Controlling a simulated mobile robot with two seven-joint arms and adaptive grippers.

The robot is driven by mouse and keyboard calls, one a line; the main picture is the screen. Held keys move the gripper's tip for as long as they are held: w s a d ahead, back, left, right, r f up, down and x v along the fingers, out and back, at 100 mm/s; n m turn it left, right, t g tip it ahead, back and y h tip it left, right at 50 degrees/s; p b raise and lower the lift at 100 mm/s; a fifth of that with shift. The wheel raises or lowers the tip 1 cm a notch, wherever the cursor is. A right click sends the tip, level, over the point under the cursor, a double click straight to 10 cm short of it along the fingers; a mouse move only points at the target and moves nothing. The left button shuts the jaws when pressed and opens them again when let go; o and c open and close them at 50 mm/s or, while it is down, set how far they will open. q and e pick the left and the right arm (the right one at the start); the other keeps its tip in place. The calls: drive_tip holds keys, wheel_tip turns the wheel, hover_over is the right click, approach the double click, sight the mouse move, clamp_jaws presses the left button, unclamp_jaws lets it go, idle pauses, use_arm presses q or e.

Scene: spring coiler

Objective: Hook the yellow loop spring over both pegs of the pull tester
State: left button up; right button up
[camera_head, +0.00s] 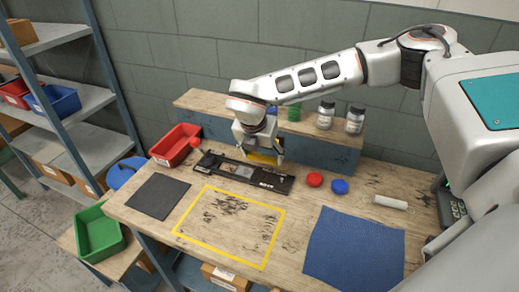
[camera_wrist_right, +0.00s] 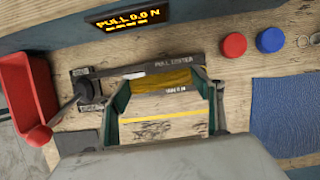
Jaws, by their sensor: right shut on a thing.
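The pull tester (camera_head: 225,169) is a long black plate on the wooden bench; its labelled plate also shows in the wrist view (camera_wrist_right: 185,62). Its lever with a red ball knob (camera_wrist_right: 40,135) is at the left end. My right gripper (camera_head: 264,157) is over the tester's right half, pointing down. It is shut on the yellow loop spring (camera_wrist_right: 163,80), which spans between the two fingers. In the head view the spring (camera_head: 262,158) is a small yellow patch below the gripper. I cannot make out either peg or whether the spring touches one. My left gripper is not in view.
A display (camera_wrist_right: 128,18) reads "PULL 0.0 N". A red bin (camera_head: 176,145) stands left of the tester. A red disc (camera_head: 314,179) and a blue disc (camera_head: 340,186) lie to its right. A raised shelf with jars (camera_head: 326,115) is behind. The yellow-outlined area in front is free.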

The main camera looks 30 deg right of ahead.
drive_tip(key=shift+w+m, duration=0.15)
drive_tip(key=shift+m, duration=0.15)
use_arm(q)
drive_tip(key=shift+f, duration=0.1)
use_arm(e)
drive_tip(key=shift+f, duration=0.1)
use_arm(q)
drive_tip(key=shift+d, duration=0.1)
use_arm(e)
drive_tip(key=shift+f, duration=0.2)
drive_tip(key=shift+f+b, duration=0.35)
drive_tip(key=shift+f, duration=0.4)
drive_tip(key=shift+f+b, duration=0.65)
drive_tip(key=shift+f, duration=0.9)
drive_tip(key=shift+f+b, duration=0.55)
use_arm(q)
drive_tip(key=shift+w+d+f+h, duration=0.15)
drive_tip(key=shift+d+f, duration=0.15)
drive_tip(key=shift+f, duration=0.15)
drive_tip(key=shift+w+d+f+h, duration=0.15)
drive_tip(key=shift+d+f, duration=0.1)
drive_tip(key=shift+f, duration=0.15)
use_arm(e)
drive_tip(key=shift+f, duration=0.1)
